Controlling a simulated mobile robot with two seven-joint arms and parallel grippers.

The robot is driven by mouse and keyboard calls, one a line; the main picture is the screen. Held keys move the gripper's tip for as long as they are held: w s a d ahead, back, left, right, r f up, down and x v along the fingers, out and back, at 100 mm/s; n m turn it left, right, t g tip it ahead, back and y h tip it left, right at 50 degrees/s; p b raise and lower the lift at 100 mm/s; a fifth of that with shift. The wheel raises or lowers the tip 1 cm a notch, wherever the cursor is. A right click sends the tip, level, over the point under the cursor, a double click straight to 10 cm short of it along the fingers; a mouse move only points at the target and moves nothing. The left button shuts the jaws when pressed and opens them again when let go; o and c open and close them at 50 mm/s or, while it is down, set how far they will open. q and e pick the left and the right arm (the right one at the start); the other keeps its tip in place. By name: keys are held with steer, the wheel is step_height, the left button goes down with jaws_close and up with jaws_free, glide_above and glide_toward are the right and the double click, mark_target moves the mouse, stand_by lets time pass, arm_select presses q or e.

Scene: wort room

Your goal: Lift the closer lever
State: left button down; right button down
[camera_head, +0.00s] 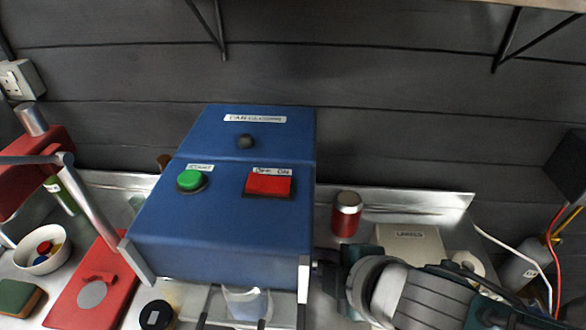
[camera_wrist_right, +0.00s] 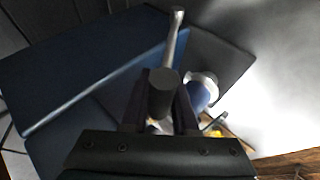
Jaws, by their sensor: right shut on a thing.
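The closer is a blue box (camera_head: 220,225) with a "CAN CLOSER" label, a green button (camera_head: 191,180) and a red switch (camera_head: 269,185). My right gripper (camera_head: 328,272) is low at its right side in the head view. In the right wrist view, my right gripper (camera_wrist_right: 162,100) is shut on the dark round knob (camera_wrist_right: 162,92) of the lever. The lever's metal rod (camera_wrist_right: 175,40) runs up from the knob beside the blue housing (camera_wrist_right: 95,75). In the head view the gripper and arm hide the knob. My left gripper is not in view.
A red can (camera_head: 346,214) stands behind my right gripper, with a pale "LABELS" box (camera_head: 412,241) to its right. A clear cup (camera_head: 246,303) sits under the closer's front. A red device (camera_head: 90,290) with a metal handle and a white bowl (camera_head: 42,248) are at left.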

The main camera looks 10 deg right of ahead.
steer(key=c, duration=0.7)
jaws_free()
steer(key=shift+p+v, duration=1.3)
steer(key=shift+v, duration=3.7)
